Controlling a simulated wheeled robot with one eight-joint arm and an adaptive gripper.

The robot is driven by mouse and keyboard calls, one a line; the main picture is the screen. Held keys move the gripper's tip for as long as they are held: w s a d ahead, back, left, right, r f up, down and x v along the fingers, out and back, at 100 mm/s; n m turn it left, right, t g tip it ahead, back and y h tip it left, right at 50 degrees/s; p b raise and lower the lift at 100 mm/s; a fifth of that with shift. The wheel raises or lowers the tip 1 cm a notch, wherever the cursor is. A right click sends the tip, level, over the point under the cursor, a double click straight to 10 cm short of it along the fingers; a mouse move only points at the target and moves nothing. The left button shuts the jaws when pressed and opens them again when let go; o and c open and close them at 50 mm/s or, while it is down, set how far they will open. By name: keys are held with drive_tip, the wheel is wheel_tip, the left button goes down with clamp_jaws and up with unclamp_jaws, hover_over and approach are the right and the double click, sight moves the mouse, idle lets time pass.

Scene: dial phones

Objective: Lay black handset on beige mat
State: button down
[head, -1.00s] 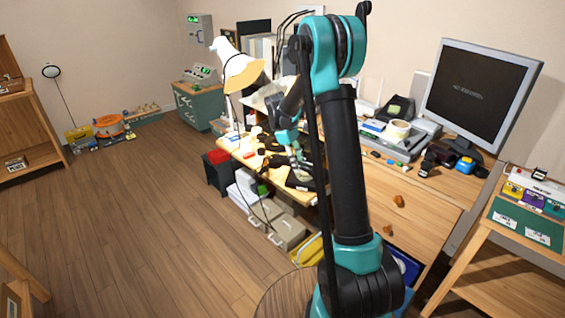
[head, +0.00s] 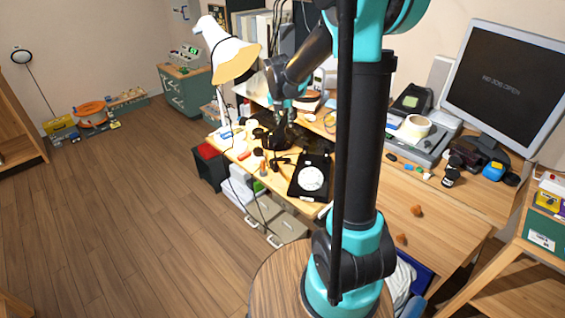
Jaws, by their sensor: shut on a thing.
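A black dial phone (head: 311,178) with a white dial lies on the front part of the wooden desk. My gripper (head: 280,150) is to the left of and behind the phone, low over the desk. It is shut on a dark thing, which looks like the black handset (head: 282,160); its outline blends with the dark fingers. I cannot make out the beige mat; my gripper and the dark things around it hide part of the desk there.
A white lamp (head: 235,60) stands left of my forearm. Small coloured items crowd the desk's left edge. A monitor (head: 507,85), a tape roll (head: 413,128) and a grey device (head: 425,145) are at the right. Bare wood (head: 440,207) shows at the front right.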

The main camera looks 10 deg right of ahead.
wheel_tip(320, 180, down, 20)
drive_tip(key=shift+r, duration=0.15)
idle(0.5)
drive_tip(key=c, duration=1.2)
unclamp_jaws()
